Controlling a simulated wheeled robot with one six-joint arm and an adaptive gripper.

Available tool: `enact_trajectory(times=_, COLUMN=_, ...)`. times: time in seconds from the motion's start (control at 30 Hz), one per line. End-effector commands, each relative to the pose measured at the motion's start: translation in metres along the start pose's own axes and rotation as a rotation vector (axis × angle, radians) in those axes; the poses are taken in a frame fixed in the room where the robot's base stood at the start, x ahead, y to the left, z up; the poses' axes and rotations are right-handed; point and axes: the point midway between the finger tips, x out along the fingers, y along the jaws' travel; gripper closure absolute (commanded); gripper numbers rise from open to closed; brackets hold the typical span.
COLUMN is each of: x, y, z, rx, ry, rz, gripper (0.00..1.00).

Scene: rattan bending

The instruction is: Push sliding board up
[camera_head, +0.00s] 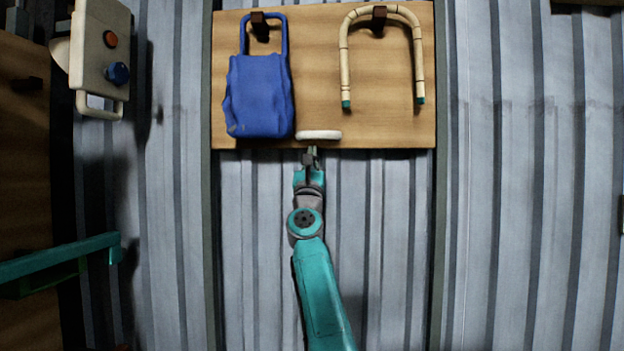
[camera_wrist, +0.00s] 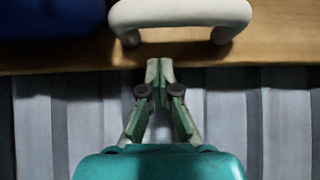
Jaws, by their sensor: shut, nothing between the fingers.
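The sliding board (camera_head: 320,80) is a wooden panel between two dark vertical rails. A white handle (camera_head: 319,135) is fixed near its lower edge; it also shows at the top of the wrist view (camera_wrist: 180,14). My gripper (camera_head: 311,152) is at the board's bottom edge, just below the handle. In the wrist view my gripper (camera_wrist: 160,66) has its fingertips together with nothing between them. The tips lie beneath the handle, close to the board's lower edge (camera_wrist: 80,62). I cannot tell whether they touch the board.
A blue bag (camera_head: 260,95) and a cream bent rattan piece (camera_head: 345,60) hang from dark pegs on the board. A cream control box (camera_head: 102,50) with an orange and a blue knob is at upper left. A teal bar (camera_head: 60,257) juts in at lower left. Corrugated metal wall (camera_head: 540,200) lies behind.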

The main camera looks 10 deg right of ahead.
Motion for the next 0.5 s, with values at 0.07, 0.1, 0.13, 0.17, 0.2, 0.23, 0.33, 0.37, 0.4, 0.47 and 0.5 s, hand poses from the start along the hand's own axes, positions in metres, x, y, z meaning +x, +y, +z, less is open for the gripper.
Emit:
enact_trajectory(times=0.07, x=0.013, y=-0.001, z=0.013, rx=0.001, ry=-0.002, rz=-0.002, gripper=1.00)
enact_trajectory(times=0.1, x=0.018, y=-0.001, z=0.019, rx=0.001, ry=-0.002, rz=-0.002, gripper=1.00)
enact_trajectory(times=0.13, x=0.022, y=-0.001, z=0.023, rx=0.001, ry=-0.003, rz=-0.002, gripper=1.00)
enact_trajectory(times=0.17, x=0.026, y=-0.001, z=0.026, rx=0.001, ry=-0.002, rz=-0.002, gripper=1.00)
enact_trajectory(times=0.2, x=0.032, y=-0.001, z=0.032, rx=0.001, ry=-0.002, rz=-0.002, gripper=1.00)
enact_trajectory(times=0.23, x=0.035, y=-0.001, z=0.036, rx=0.001, ry=-0.002, rz=-0.002, gripper=1.00)
enact_trajectory(times=0.33, x=0.049, y=-0.001, z=0.049, rx=0.001, ry=-0.002, rz=-0.002, gripper=1.00)
enact_trajectory(times=0.37, x=0.053, y=-0.002, z=0.053, rx=0.001, ry=-0.002, rz=-0.002, gripper=1.00)
enact_trajectory(times=0.4, x=0.058, y=-0.001, z=0.058, rx=0.000, ry=-0.001, rz=-0.002, gripper=1.00)
enact_trajectory(times=0.47, x=0.065, y=-0.002, z=0.066, rx=0.000, ry=-0.002, rz=-0.002, gripper=1.00)
enact_trajectory(times=0.5, x=0.070, y=-0.001, z=0.070, rx=0.000, ry=-0.001, rz=-0.002, gripper=1.00)
